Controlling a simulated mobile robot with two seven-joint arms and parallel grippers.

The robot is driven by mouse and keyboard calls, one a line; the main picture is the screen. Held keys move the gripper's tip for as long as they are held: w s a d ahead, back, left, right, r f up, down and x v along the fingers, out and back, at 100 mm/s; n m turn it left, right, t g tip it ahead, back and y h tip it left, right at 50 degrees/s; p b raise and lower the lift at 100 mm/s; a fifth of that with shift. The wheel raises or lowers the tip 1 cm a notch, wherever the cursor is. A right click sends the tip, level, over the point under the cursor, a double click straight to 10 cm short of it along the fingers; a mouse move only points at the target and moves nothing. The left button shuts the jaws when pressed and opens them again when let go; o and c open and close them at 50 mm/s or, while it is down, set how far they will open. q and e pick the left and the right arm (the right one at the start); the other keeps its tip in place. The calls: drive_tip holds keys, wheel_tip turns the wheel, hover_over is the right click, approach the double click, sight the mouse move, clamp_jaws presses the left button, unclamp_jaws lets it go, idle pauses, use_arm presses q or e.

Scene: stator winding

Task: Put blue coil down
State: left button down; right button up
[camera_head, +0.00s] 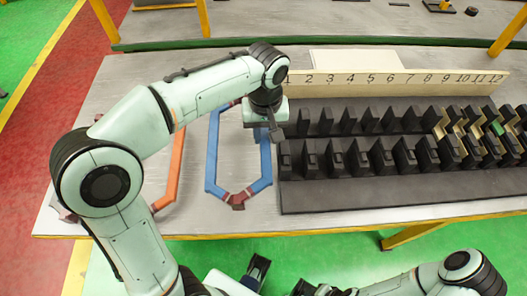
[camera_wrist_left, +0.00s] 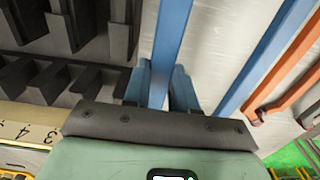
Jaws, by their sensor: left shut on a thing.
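The blue coil (camera_head: 211,150) is a long six-sided loop with dark red bands at its lower end, on or just above the grey table left of the black slotted stator (camera_head: 400,198). My left gripper (camera_head: 272,132) is over the coil's right long side. In the left wrist view my left gripper (camera_wrist_left: 158,92) is shut on one straight side of the blue coil (camera_wrist_left: 173,35); the other side runs free at the right. I cannot tell if the coil touches the table. Dark parts at the bottom edge of the head view may be my right gripper (camera_head: 283,280); its jaws are unclear.
An orange coil (camera_head: 178,160) lies left of the blue coil, partly behind my left arm. A numbered strip (camera_head: 400,84) stands behind the stator. Gold and green coils (camera_head: 497,129) sit in the right-hand slots. Bare table (camera_head: 232,222) shows in front of the blue coil.

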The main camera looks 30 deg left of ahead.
use_arm(q)
wheel_tip(320, 180, down, 8)
drive_tip(key=shift+r+b, duration=0.1)
drive_tip(key=shift+b, duration=0.45)
drive_tip(key=c, duration=1.3)
unclamp_jaws()
drive_tip(key=shift+f, duration=0.2)
drive_tip(key=shift+c, duration=0.2)
drive_tip(key=shift+o, duration=0.8)
drive_tip(key=shift+r, duration=0.1)
drive_tip(key=shift+r, duration=0.25)
wheel_tip(320, 180, up, 12)
drive_tip(key=shift+f+p, duration=0.15)
drive_tip(key=shift+p, duration=1)
